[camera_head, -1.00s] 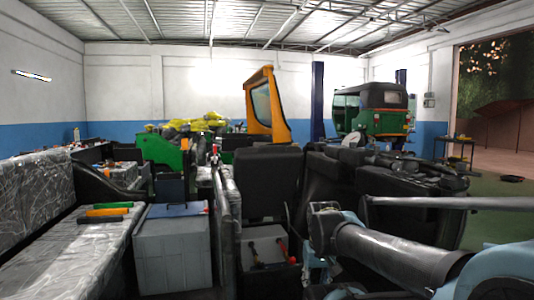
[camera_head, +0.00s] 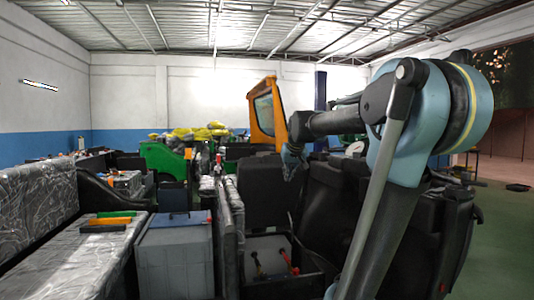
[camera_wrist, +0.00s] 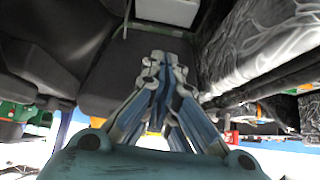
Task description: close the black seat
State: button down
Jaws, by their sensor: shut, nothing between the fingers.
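The black seat (camera_head: 262,200) is tilted up on its edge behind an open black box (camera_head: 310,285), in the middle of the head view. In the wrist view, a broad dark panel that seems to be the seat (camera_wrist: 105,80) lies beyond and around the fingertips. My gripper (camera_wrist: 160,60) is shut and empty, with its fingers together. In the head view my gripper (camera_head: 291,165) hangs at the upper right part of the seat. I cannot tell whether it touches the seat.
Hammer-like tools (camera_head: 290,262) stand in the open box. A grey box (camera_head: 175,258) with a blue item on top stands left of it. A plastic-wrapped bench (camera_head: 75,260) is further left. More black seating (camera_head: 325,195) crowds the right, with green floor beyond.

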jog(key=w+a+r+t+y, duration=0.1)
jog(key=w+a+r+t, duration=0.15)
jog(key=w+r, duration=0.65)
jog(key=w+a+r+t, duration=0.1)
jog(key=w+a+r, duration=0.4)
jog(key=w, duration=0.7)
jog(key=shift+n, duration=0.3)
jog(key=x, duration=0.5)
jog(key=d+x, duration=0.1)
jog(key=x, duration=0.2)
jog(key=shift+w+r, duration=0.15)
jog(key=shift+w, duration=0.4)
jog(key=shift+f, duration=0.3)
jog(key=shift+s+d+f, duration=0.15)
jog(key=shift+s+f, duration=0.4)
jog(key=shift+s, duration=0.2)
jog(key=shift+s+d+f, duration=0.15)
jog(key=shift+s+f, duration=0.35)
jog(key=shift+s, duration=0.2)
